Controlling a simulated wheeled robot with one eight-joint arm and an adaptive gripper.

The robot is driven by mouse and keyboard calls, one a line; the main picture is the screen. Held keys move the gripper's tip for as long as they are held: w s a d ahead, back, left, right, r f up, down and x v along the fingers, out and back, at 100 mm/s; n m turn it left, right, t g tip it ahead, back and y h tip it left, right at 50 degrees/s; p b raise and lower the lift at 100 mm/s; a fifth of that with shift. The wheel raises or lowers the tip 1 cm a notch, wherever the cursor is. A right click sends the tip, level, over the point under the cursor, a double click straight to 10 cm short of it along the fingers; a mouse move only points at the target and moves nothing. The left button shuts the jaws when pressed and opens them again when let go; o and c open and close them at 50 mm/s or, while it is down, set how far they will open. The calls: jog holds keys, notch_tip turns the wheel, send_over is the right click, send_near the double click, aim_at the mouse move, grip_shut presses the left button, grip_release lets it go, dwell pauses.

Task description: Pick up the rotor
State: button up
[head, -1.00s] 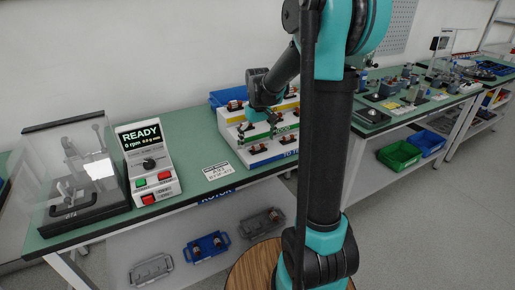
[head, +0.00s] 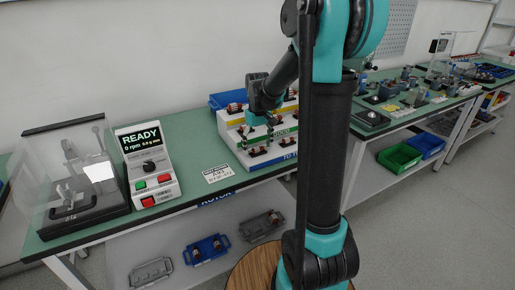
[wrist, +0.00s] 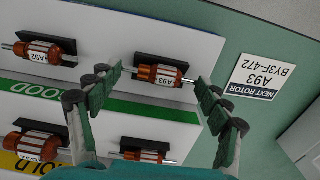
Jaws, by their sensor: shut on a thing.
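The rotor A93 (wrist: 161,77), with copper windings and a white label, lies in a black cradle on the white front tier of the stepped rack (head: 233,137). In the wrist view my gripper (wrist: 158,86) has one finger at each end of this rotor, by the shaft ends, and is shut on it. In the head view my gripper (head: 268,128) is low over the rack, and the rotor is too small there to tell its hold. A card (wrist: 257,77) on the bench reads NEXT ROTOR A93.
A second rotor, A92 (wrist: 45,50), lies beside it on the same tier. More rotors (wrist: 38,140) sit on the tiers with green and yellow strips. A tester (head: 148,165) showing READY and a clear-covered fixture (head: 85,205) stand to the left on the green bench.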

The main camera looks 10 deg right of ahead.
jog(key=shift+r, duration=0.4)
jog(key=c, duration=0.8)
notch_tip(320, 180, up, 19)
jog(key=shift+r, duration=0.1)
grip_shut()
jog(key=shift+r, duration=2.45)
